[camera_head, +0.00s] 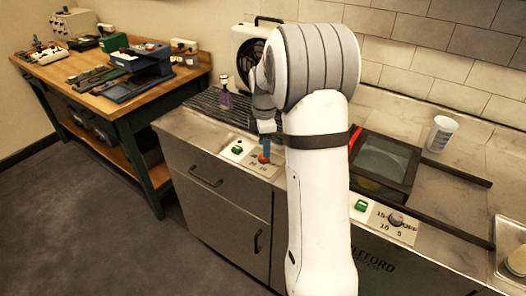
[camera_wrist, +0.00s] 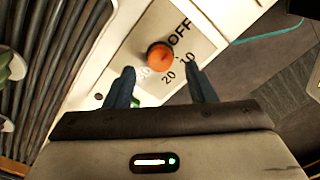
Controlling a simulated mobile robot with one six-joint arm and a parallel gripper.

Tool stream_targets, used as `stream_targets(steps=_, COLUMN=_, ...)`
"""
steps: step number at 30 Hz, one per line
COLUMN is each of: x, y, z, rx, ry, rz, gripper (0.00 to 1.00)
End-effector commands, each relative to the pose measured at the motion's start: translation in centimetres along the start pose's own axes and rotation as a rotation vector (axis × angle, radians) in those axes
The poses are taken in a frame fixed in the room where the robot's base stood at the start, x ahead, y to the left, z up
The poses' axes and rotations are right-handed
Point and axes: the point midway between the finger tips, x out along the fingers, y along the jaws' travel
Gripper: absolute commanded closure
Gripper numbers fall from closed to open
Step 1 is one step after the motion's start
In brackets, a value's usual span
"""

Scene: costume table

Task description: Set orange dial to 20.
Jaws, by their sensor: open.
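The orange dial (camera_wrist: 159,55) is a round knob on a light plate marked OFF, 10, 20 and a blurred further number. In the wrist view OFF is at its upper right, with 10 and 20 to the right and below. I cannot make out clearly which mark its pointer faces. My gripper (camera_wrist: 160,82) is open, its two fingers apart on either side of the dial's near side, not visibly gripping it. In the head view my gripper (camera_head: 266,130) is just above the orange dial (camera_head: 264,158), which it partly hides.
A green switch (camera_head: 237,150) sits left of the dial. A second, grey dial (camera_head: 396,219) and green switch (camera_head: 361,205) lie right of my arm. A purple flask (camera_head: 225,98) stands on the dark ribbed surface behind. A white cup (camera_head: 440,134) is at right.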

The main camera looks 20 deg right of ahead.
Motion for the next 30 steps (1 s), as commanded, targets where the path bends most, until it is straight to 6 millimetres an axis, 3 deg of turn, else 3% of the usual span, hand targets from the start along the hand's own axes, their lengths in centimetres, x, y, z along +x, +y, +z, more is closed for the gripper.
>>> stream_targets(steps=6, x=2.8, y=0.0, z=-0.1, rx=0.0, ry=0.0, rz=-0.001, gripper=0.5)
stream_targets(steps=17, x=3.5, y=0.0, z=-0.1, rx=0.0, ry=0.0, rz=0.001, gripper=0.5)
stream_targets(steps=30, x=3.4, y=0.0, z=-0.1, rx=0.0, ry=0.0, rz=0.001, gripper=0.85)
